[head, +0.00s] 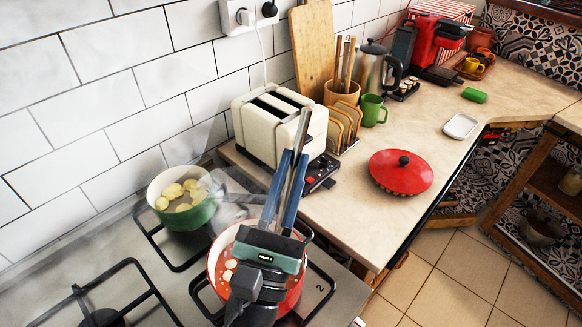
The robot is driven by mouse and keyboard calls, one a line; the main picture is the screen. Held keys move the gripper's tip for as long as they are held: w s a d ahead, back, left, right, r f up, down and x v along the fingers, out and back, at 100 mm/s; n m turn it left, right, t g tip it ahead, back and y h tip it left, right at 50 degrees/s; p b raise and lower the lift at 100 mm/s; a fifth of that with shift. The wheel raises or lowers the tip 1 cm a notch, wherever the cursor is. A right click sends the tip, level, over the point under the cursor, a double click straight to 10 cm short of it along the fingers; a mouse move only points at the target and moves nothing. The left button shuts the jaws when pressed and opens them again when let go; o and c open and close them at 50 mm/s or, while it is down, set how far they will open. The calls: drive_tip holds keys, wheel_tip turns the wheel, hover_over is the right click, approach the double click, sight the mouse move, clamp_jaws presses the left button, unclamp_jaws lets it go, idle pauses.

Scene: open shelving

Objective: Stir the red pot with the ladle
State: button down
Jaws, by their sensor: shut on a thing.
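The red pot (213,272) sits on the hob at the lower middle, with reddish liquid and pale pieces inside. My gripper (293,158) is over the pot and hides much of its inside. Its blue fingers are shut on the ladle (304,124), a long metal handle that rises above the fingertips. The ladle's bowl is hidden behind my gripper, so I cannot tell whether it is in the liquid.
A green pot (183,213) with pale yellow pieces steams on the left. A cream toaster (277,125) stands behind the red pot. A red lid (401,171) with a black knob lies on the counter (338,214). The counter's front right is mostly clear.

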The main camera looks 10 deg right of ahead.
wheel_tip(320, 180, down, 9)
drive_tip(key=b, duration=0.8)
drive_tip(key=shift+w+d+r, duration=0.1)
drive_tip(key=shift+d, duration=0.05)
idle(0.3)
